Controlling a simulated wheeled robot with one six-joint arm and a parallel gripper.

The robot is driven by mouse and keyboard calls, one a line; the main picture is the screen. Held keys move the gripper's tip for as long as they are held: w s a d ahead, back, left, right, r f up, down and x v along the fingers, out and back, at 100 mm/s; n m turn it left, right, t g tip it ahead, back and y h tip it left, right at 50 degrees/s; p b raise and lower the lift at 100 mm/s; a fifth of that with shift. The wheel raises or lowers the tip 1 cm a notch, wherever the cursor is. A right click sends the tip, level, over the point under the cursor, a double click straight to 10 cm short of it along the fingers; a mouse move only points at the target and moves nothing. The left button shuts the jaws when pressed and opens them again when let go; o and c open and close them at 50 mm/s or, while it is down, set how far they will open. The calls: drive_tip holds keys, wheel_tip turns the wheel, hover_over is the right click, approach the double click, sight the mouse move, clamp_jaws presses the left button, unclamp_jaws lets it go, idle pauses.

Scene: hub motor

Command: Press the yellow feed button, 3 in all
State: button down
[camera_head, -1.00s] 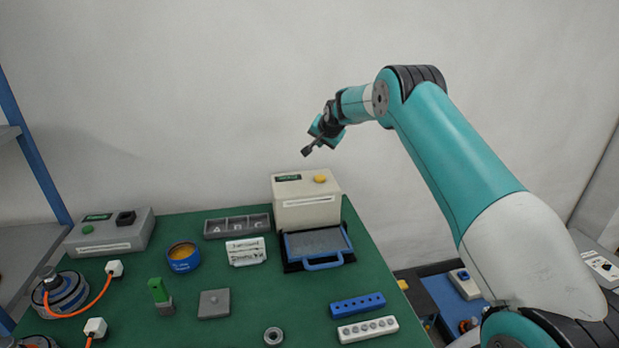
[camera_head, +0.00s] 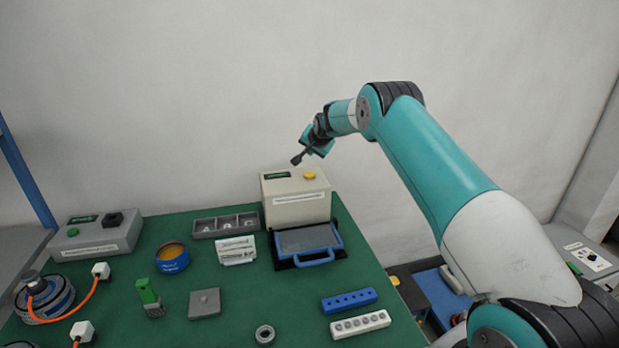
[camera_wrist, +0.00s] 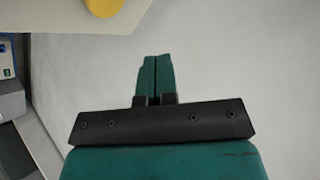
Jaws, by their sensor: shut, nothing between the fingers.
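The yellow feed button (camera_head: 309,175) sits on top of a cream box (camera_head: 297,204) with a small dark display, at the back of the green table. In the wrist view the button (camera_wrist: 103,6) is cut off by the top edge, on a corner of the box (camera_wrist: 60,16). My gripper (camera_head: 295,161) is in the air above the box, a little left of the button and apart from it. In the wrist view its fingers (camera_wrist: 155,76) are together, with nothing between them.
A blue-handled tray (camera_head: 309,243) stands before the box. A lettered grey holder (camera_head: 225,225) and a white packet (camera_head: 236,250) lie to its left. A blue block (camera_head: 349,300) and a white block (camera_head: 360,324) lie at front right. The space around the gripper is clear.

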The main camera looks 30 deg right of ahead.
sight(311, 174)
drive_tip(key=shift+f+b, duration=1.25)
drive_tip(key=shift+f, duration=1.3)
drive_tip(key=shift+f+b, duration=0.45)
drive_tip(key=shift+b, duration=0.1)
drive_tip(key=shift+f+b, duration=0.45)
drive_tip(key=shift+f, duration=0.05)
idle(0.3)
drive_tip(key=shift+r, duration=0.15)
drive_tip(key=shift+r+p, duration=0.35)
drive_tip(key=shift+r, duration=0.45)
drive_tip(key=shift+r+p, duration=1)
drive_tip(key=shift+r, duration=1.5)
drive_tip(key=shift+a, duration=0.15)
